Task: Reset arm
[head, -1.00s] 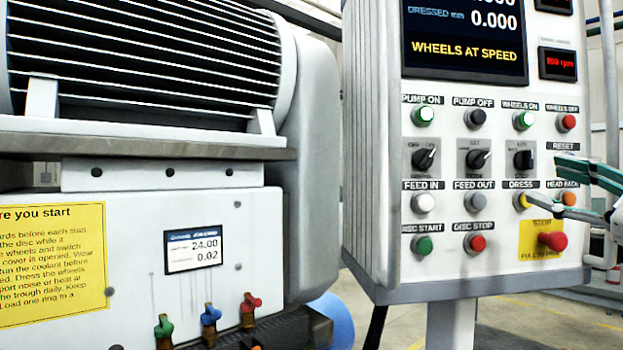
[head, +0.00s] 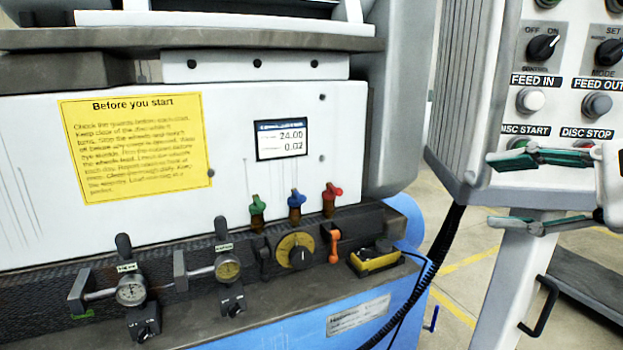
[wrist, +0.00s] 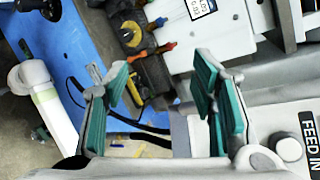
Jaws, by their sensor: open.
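My gripper (head: 530,190) is at the right edge in the head view, in front of the lower part of the control panel (head: 456,130). Its two green-padded fingers are spread apart with nothing between them. In the wrist view my gripper (wrist: 160,100) is also open and empty. The white FEED IN button (wrist: 288,149) shows to the right of the fingers there. In the head view the FEED IN button (head: 530,100) is above my gripper. My upper finger partly covers the DISC START and DISC STOP row.
The grinder's front has a yellow notice (head: 135,145), a small display (head: 281,139) and green, blue and red valve levers (head: 296,203). Dial gauges (head: 131,289) and a yellow-faced knob (head: 297,250) sit along the ledge below. A black cable (head: 440,250) hangs between machine and panel post.

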